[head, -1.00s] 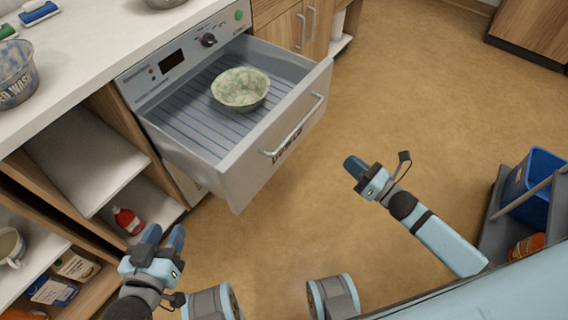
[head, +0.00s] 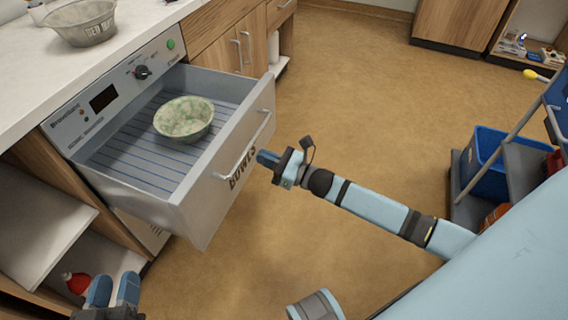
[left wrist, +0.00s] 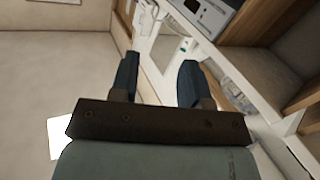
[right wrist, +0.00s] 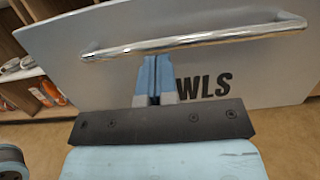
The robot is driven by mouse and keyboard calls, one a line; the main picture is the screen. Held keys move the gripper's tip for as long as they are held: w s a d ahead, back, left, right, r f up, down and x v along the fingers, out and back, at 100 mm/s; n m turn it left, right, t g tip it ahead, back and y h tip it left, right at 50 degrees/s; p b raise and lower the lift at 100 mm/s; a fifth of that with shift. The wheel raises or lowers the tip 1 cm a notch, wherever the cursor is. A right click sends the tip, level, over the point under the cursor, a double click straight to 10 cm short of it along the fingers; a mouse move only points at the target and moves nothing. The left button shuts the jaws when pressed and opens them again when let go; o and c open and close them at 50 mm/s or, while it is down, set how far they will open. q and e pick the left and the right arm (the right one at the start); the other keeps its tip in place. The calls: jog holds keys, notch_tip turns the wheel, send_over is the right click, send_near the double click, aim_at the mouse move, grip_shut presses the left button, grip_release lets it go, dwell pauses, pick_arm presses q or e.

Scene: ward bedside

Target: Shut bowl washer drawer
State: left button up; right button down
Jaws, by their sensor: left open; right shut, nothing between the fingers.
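The bowl washer drawer (head: 216,187) is pulled out of the washer front (head: 100,100), its front panel marked "BOWLS". A green-and-white bowl (head: 184,118) sits on the drawer's wire rack. The bar handle (head: 244,148) crosses the panel and shows in the right wrist view (right wrist: 200,38). My right gripper (head: 263,158) is shut and empty, its tips close to the panel just below the handle; I cannot tell if they touch. It also shows in the right wrist view (right wrist: 157,62). My left gripper (head: 113,288) is open and empty at the lower left, away from the drawer.
A grey labelled tub (head: 82,24) stands on the white counter (head: 30,90). A red bottle (head: 77,282) is on the open shelf at lower left. A cart with a blue bin (head: 485,155) stands at right. The floor (head: 350,110) beyond the drawer is clear.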

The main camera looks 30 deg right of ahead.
pick_arm(q)
jog(key=shift+d+r+t+h, duration=0.1)
jog(key=shift+r+t+h, duration=0.2)
jog(key=shift+r, duration=0.15)
pick_arm(e)
jog(key=shift+x, duration=1)
